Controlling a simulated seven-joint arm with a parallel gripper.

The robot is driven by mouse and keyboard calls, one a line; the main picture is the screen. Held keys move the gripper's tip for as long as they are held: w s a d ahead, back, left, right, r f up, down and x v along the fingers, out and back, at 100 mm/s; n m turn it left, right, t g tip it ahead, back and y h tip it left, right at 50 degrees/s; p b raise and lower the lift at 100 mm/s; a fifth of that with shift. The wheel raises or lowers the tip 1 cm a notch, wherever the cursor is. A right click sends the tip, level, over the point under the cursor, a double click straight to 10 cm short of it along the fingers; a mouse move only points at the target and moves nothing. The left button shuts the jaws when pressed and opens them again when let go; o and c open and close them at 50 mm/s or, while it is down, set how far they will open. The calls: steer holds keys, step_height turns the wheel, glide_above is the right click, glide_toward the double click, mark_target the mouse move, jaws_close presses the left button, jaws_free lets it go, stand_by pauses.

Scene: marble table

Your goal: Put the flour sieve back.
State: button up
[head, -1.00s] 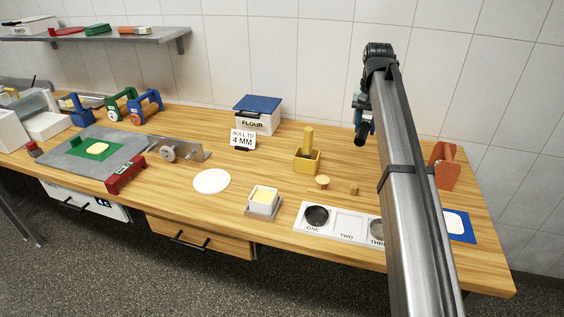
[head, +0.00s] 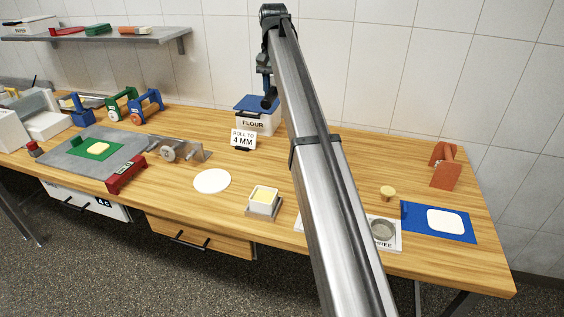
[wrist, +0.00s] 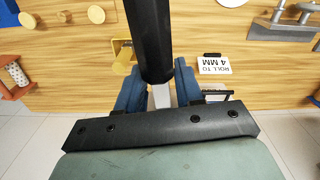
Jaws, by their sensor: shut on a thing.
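In the wrist view the same black cylinder (wrist: 152,40) stands between the blue fingers of my gripper (wrist: 158,84). No mesh shows on it, so I cannot tell for sure that it is the flour sieve. The white flour box (head: 253,124) has a blue lid and is partly covered by my arm. A white plate marked THREE (head: 397,243) holds a round grey piece (head: 383,230).
A "ROLL TO 4 MM" card (head: 243,139) stands before the flour box. A white dish (head: 263,201), a white disc (head: 212,181) and a blue mat (head: 450,238) lie nearer the front. My arm hides the middle of the table. A yellow box (wrist: 122,50) shows in the wrist view.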

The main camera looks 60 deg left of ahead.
steer(key=shift+f, duration=0.1)
step_height(320, 180, down, 28)
steer(key=shift+r, duration=0.25)
stand_by(0.7)
steer(key=o, duration=1.1)
steer(key=shift+f, duration=0.1)
step_height(320, 180, up, 14)
steer(key=shift+w+d+f, duration=0.15)
steer(key=shift+w, duration=0.05)
